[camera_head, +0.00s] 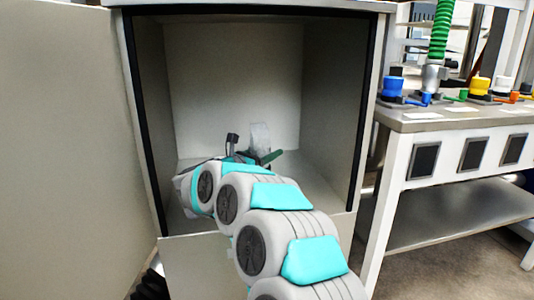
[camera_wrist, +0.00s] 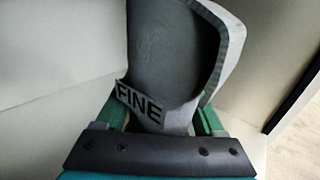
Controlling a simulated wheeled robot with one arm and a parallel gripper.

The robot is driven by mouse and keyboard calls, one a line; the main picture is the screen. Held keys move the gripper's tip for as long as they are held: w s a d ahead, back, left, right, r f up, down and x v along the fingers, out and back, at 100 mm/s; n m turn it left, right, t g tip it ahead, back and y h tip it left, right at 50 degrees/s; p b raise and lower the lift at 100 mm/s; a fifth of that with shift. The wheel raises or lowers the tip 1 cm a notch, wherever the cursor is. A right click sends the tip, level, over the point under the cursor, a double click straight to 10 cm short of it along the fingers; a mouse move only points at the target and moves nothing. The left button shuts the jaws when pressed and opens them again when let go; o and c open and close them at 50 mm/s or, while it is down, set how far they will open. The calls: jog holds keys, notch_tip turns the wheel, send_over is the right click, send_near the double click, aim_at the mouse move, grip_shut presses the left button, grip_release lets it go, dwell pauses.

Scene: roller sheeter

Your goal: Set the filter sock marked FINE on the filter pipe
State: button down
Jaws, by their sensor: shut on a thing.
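The grey filter sock (camera_wrist: 172,45) fills the middle of the wrist view. Its white tag (camera_wrist: 140,104) reads FINE, and a pale rim runs along its right side. My gripper (camera_wrist: 162,112) is shut on the lower part of the sock, with one green finger on each side. In the head view the sock is a small pale upright shape (camera_head: 260,137) inside the open cabinet, above my gripper (camera_head: 262,158). My arm hides part of the gripper there. I cannot make out the filter pipe in either view.
The cabinet (camera_head: 337,100) stands around my gripper, with side walls close by. Its open door (camera_head: 60,150) is at the left. A workbench (camera_head: 455,122) with blue and yellow fittings and a green hose (camera_head: 441,30) stands at the right. A lower shelf (camera_head: 460,215) is clear.

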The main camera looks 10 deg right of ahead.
jog(key=shift+f+b, duration=1.2)
jog(key=shift+b, duration=0.7)
jog(key=shift+f, duration=0.9)
dwell(1.0)
grip_release()
jog(key=shift+v, duration=3.95)
